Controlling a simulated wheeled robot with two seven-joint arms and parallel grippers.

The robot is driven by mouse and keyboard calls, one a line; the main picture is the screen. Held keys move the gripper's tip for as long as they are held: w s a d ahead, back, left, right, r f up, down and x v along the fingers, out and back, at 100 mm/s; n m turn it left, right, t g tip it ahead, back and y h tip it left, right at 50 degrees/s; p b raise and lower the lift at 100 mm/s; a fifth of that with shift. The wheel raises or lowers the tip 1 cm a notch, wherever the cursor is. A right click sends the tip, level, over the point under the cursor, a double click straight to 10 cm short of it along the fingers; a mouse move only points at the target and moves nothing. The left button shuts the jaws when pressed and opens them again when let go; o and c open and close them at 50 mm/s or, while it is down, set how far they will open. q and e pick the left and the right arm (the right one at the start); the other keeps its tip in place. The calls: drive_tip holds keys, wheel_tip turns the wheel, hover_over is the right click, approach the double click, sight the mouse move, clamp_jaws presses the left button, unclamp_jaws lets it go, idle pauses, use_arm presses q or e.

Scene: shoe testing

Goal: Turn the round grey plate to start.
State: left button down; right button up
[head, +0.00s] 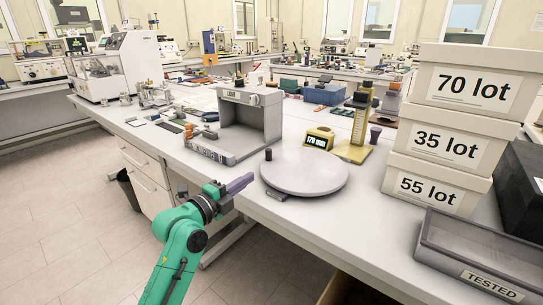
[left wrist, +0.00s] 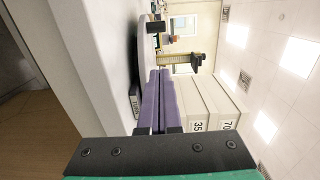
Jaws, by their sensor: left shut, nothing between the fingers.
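The round grey plate (head: 304,172) lies flat on the white table, near its front edge. A small dark cylinder (head: 268,154) stands at its left rim. My left gripper (head: 243,183), with purple fingers, is at the table's front edge, left of the plate and apart from it in the head view. In the left wrist view the fingers (left wrist: 160,98) are together with nothing between them, and the view is turned on its side. The plate's edge (left wrist: 143,50) shows beyond them. My right gripper is in neither view.
A small flat dark block (head: 277,195) lies at the plate's front left. A grey open-fronted box (head: 240,122), a yellow display (head: 319,138) and a yellow gauge stand (head: 356,135) are behind the plate. Stacked lot boxes (head: 436,184) and a "TESTED" tray (head: 480,252) stand on the right.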

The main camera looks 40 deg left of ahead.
sight(264, 167)
use_arm(q)
drive_tip(key=shift+w+r+p, duration=0.3)
drive_tip(key=shift+w+p, duration=0.05)
drive_tip(key=shift+w, duration=0.25)
drive_tip(key=shift+w+r+p, duration=0.25)
drive_tip(key=shift+w+p, duration=0.05)
drive_tip(key=shift+w, duration=0.3)
drive_tip(key=shift+w+f+p, duration=0.1)
drive_tip(key=shift+w+p, duration=0.25)
drive_tip(key=shift+w, duration=0.75)
drive_tip(key=w+p, duration=0.1)
drive_tip(key=w, duration=0.3)
drive_tip(key=shift+a+f, duration=0.1)
drive_tip(key=shift+f, duration=0.05)
drive_tip(key=w+a, duration=0.2)
drive_tip(key=shift+w+a+f+p, duration=0.1)
drive_tip(key=shift+w+a+p, duration=0.05)
drive_tip(key=shift+a+p, duration=0.2)
drive_tip(key=shift+w+a+f, duration=0.15)
drive_tip(key=shift+w, duration=0.05)
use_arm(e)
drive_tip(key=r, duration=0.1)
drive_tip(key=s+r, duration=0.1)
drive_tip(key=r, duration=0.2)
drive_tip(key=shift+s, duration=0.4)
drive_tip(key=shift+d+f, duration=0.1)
